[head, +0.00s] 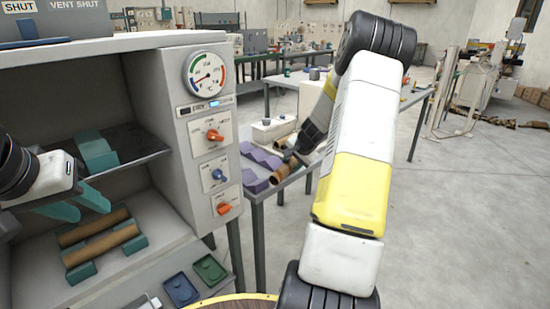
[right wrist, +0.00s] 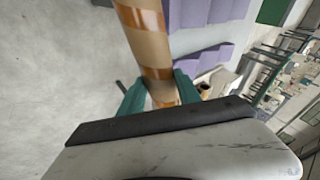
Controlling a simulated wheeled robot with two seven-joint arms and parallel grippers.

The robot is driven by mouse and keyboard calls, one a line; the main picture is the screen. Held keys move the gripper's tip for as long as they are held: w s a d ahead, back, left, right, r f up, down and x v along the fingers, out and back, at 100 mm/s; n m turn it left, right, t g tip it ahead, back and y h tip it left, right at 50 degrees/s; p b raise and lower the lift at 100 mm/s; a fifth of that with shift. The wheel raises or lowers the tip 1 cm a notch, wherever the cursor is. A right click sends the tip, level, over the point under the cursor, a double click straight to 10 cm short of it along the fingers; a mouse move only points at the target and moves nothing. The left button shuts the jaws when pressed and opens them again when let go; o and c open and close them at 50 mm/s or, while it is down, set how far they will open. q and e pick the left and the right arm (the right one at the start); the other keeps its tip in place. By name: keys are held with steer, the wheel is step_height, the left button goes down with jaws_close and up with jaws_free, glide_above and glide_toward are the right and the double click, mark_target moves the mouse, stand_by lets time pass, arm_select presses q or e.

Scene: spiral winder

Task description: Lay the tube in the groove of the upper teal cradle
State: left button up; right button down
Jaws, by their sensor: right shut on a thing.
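The upper teal cradle (head: 97,150) sits on the dark upper shelf of the open oven at left; the visible part of its groove is empty. My left arm hides some of that shelf. My right gripper (head: 293,158) is out over the side table and shut on a brown tube (head: 285,170). In the right wrist view, the tube (right wrist: 146,38) has glossy orange-brown bands and lies between the teal fingers (right wrist: 160,95). My left gripper (head: 77,204) is at the oven mouth, its teal fingers apart and empty, above the lower tubes.
Two brown tubes (head: 100,243) lie in the lower teal cradle (head: 78,275). Purple cradles (head: 256,184) stand on the side table (head: 290,183), behind the oven's control panel (head: 212,140). Small blue and green trays (head: 181,290) lie before the oven.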

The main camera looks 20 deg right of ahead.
steer(key=shift+s+a+n, duration=0.4)
steer(key=shift+s+a, duration=0.1)
steer(key=shift+s, duration=0.05)
steer(key=s+a+f+n+g+y, duration=0.2)
steer(key=s+a+n, duration=0.4)
steer(key=a, duration=0.5)
steer(key=s+a+f+n+g+y, duration=0.2)
steer(key=s+a+n, duration=0.4)
steer(key=a, duration=0.6)
steer(key=s+f+y, duration=0.1)
steer(key=s+y, duration=0.1)
steer(key=shift+a+f+g+y, duration=0.2)
steer(key=shift+f+g+y, duration=0.05)
steer(key=shift+g+y, duration=0.05)
steer(key=shift+d+r, duration=0.1)
